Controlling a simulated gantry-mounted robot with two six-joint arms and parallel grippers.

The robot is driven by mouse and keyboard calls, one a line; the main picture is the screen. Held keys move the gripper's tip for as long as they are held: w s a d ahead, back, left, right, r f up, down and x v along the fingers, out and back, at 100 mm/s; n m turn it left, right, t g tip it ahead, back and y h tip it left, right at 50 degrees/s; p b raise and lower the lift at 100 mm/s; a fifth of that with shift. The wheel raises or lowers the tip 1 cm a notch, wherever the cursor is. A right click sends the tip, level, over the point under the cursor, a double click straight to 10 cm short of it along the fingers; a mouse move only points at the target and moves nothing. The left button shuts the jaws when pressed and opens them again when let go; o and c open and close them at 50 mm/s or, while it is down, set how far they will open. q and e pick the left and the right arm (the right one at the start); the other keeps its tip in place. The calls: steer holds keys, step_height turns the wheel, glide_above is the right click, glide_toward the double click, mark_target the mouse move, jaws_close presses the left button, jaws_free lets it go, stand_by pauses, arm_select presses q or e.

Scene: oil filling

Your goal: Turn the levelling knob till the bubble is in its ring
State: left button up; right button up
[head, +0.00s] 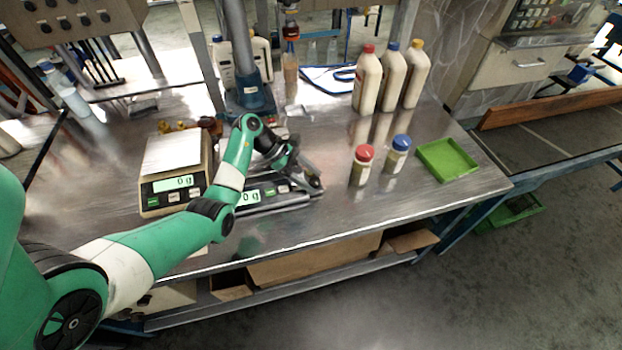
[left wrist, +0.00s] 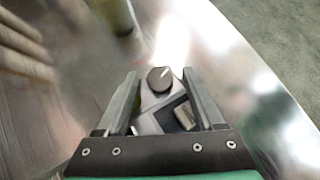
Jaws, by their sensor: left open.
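The levelling knob (left wrist: 160,79) is a dark round knob with a pale line on its top, on a grey bracket. In the left wrist view it shows between the fingertips of my left gripper (left wrist: 160,76), with a gap on each side. The gripper is open. In the head view my left gripper (head: 308,178) points down at the right end of the right-hand scale (head: 275,205), whose display reads 0 g. My arm hides much of this scale. I cannot make out the bubble or its ring. My right gripper is not in view.
Another scale (head: 172,172) stands to the left. A red-capped jar (head: 361,168) and a blue-capped jar (head: 396,158) stand right of my gripper, near a green tray (head: 446,160). Three large bottles (head: 391,82) stand behind. The table's front edge is close.

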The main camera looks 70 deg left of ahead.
arm_select(q)
steer(key=shift+c, duration=0.2)
jaws_close()
steer(key=m+h+b, duration=0.1)
steer(key=b, duration=0.1)
steer(key=m+g+b, duration=0.1)
steer(key=m+b, duration=0.1)
steer(key=b, duration=0.1)
steer(key=shift+w+a+f+g+h+b, duration=0.15)
steer(key=shift+f+g+h+b, duration=0.15)
steer(key=shift+h, duration=0.1)
steer(key=shift+r, duration=0.35)
steer(key=shift+o, duration=0.2)
jaws_free()
